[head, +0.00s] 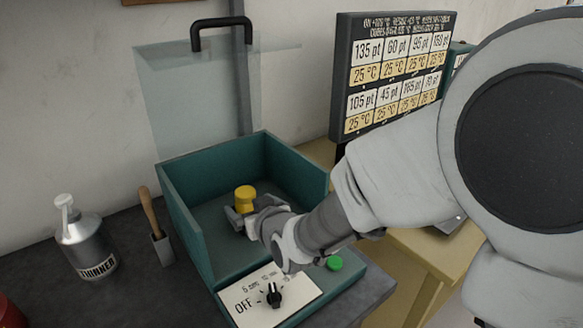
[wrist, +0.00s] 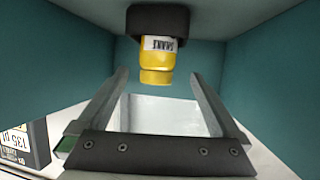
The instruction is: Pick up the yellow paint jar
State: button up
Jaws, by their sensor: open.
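The yellow paint jar (head: 245,196) stands upright inside the teal open-lidded box (head: 182,215), near the middle. In the wrist view the jar (wrist: 158,62) appears upside down, with a printed label, below a dark block (wrist: 158,20) at the top edge. My gripper (head: 242,214) reaches into the box, close to the jar on its near side. In the wrist view its two fingers are spread apart (wrist: 158,78), and the jar lines up with the gap between them. I cannot tell whether the jar is between the fingertips or just past them. The jar's lower part is partly hidden in the head view.
The box walls surround my gripper, and its clear lid (head: 190,95) is raised at the back. A dial panel (head: 270,297) and green button (head: 334,263) are at the front. A thinner bottle (head: 86,245) and a wooden-handled tool (head: 150,212) stand at left. A sign board (head: 395,75) is behind.

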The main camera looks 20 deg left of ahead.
jog(key=shift+x, duration=2.7)
jog(key=shift+w+d, duration=0.15)
jog(key=shift+d, duration=0.05)
jog(key=shift+r, duration=0.1)
grip_shut()
